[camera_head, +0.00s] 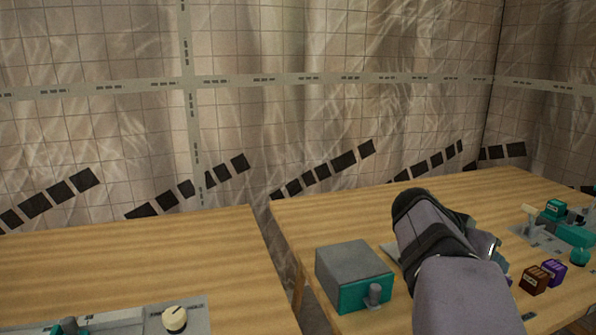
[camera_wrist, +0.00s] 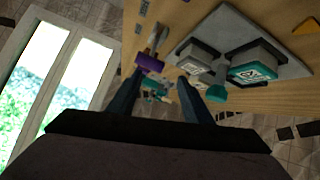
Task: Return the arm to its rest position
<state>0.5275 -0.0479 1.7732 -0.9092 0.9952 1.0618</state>
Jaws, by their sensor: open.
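My arm (camera_head: 440,265) reaches over the right table in the head view, and its end is mostly hidden behind its own links. In the wrist view my gripper (camera_wrist: 160,88) has its two dark fingers spread apart. I see nothing held between them; a purple block (camera_wrist: 150,62) shows beyond the left finger, apparently farther off. In the head view the purple block (camera_head: 554,271) stands beside a brown block (camera_head: 534,280), to the right of my arm.
A grey box with a teal front (camera_head: 352,275) stands left of my arm. A grey panel (camera_wrist: 290,68) with teal parts is beyond the fingers in the wrist view. The left table (camera_head: 150,260) carries a panel with a cream knob (camera_head: 174,319). A gap separates the tables.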

